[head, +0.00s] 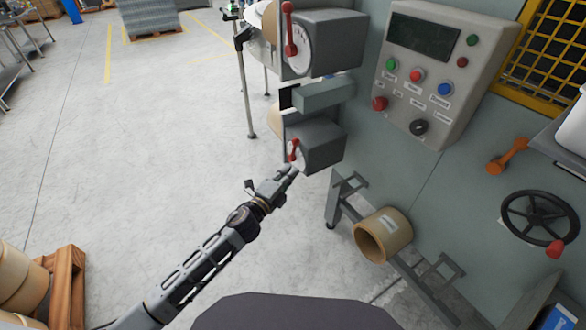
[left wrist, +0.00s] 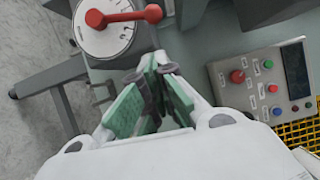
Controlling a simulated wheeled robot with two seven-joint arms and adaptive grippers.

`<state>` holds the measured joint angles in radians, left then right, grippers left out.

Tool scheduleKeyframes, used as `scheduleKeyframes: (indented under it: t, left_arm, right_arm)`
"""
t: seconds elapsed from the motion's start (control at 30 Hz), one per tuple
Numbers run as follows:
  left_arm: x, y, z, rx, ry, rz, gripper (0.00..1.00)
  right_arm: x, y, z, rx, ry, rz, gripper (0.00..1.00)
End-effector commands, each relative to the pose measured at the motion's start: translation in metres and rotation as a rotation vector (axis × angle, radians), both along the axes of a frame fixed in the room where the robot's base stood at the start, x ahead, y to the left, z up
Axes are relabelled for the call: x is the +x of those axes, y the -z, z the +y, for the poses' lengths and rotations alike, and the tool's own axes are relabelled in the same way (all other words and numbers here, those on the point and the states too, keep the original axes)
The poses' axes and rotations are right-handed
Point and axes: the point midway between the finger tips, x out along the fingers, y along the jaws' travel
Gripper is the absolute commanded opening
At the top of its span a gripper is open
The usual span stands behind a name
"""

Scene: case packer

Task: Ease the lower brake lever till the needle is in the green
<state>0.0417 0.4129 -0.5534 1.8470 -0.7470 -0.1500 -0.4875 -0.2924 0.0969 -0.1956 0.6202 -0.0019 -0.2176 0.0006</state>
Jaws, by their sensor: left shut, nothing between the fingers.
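The lower brake lever (head: 294,150) is a small red lever on a white dial on the front of the lower grey box (head: 322,147). A red lever (left wrist: 124,17) on a white dial (left wrist: 104,38) also shows at the top of the left wrist view. My left gripper (head: 289,172) is shut and empty just below the lower lever in the head view. In the left wrist view its fingertips (left wrist: 152,75) are below and right of the dial, apart from the lever. The needle and any green zone are too small to tell. My right gripper is not in view.
An upper grey box (head: 335,42) carries a larger red lever (head: 290,30) and dial. A control panel (head: 445,70) with buttons, an orange handle (head: 507,157) and a black handwheel (head: 540,217) are at right. A tan roll (head: 383,235) sits below. The floor at left is mostly clear.

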Motion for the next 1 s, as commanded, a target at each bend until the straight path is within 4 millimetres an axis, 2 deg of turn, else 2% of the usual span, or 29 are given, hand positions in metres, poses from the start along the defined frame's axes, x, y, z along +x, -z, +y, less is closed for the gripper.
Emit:
scheduleKeyframes:
  t: [0.4, 1.0]
  left_arm:
    - [-0.026, 0.002, 0.013, 0.000, 0.000, 0.000, 0.00]
    - [-0.028, 0.002, 0.015, 0.003, 0.002, -0.005, 0.00]
  right_arm:
    - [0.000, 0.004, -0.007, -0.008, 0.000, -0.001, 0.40]
    - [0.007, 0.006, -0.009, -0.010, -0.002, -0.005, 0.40]
